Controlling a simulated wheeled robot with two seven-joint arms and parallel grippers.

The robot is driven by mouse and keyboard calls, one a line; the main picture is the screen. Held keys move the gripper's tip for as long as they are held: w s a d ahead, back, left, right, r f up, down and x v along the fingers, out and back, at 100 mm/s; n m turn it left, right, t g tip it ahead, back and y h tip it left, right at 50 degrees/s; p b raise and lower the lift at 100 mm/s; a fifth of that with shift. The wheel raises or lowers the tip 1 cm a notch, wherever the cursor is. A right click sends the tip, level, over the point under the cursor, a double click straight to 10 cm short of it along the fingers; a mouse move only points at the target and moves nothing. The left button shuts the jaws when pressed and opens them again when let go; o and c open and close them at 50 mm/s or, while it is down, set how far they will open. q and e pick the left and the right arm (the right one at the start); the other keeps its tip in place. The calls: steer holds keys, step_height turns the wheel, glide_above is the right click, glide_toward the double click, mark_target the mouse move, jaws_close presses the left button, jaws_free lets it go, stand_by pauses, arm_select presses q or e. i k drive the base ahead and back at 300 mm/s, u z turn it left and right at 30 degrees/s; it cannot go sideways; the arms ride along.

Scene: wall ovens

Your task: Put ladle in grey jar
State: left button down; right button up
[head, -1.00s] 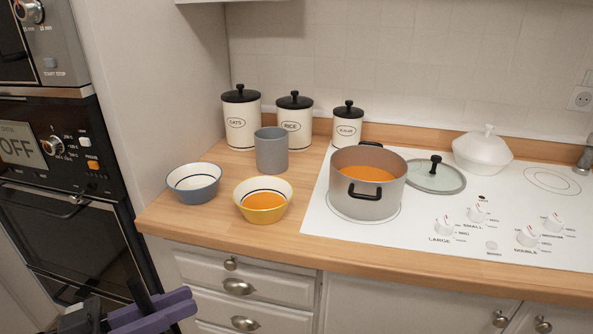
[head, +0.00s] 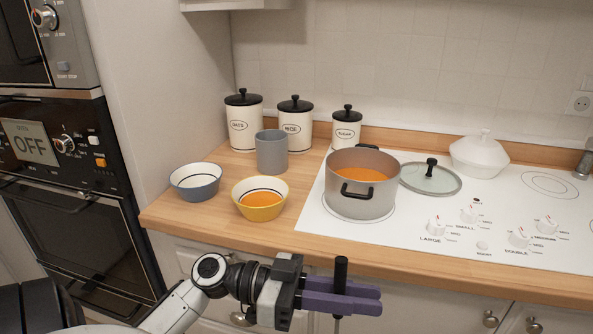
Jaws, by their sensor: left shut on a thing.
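The grey jar (head: 272,152) stands upright and open on the wooden counter, in front of the canisters. My left gripper (head: 352,296), with purple fingers, is shut on the ladle (head: 341,270). The ladle's black handle stands upright between the fingers, with its top above them; a bit of its shaft shows below, and its bowl is out of the picture. The gripper is in front of the counter edge, below and to the right of the jar, apart from it. My right gripper is not in view.
A blue bowl (head: 195,187) and a yellow bowl (head: 260,209) with orange soup sit near the jar. A pot (head: 361,200) of orange soup stands on the white hob (head: 395,243). A glass lid (head: 436,180) lies right of it. Several labelled canisters (head: 296,124) stand behind.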

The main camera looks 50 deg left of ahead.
mark_target(266, 166)
steer(key=k, duration=0.65)
steer(key=u, duration=1.15)
steer(key=i, duration=0.45)
steer(key=z, duration=0.05)
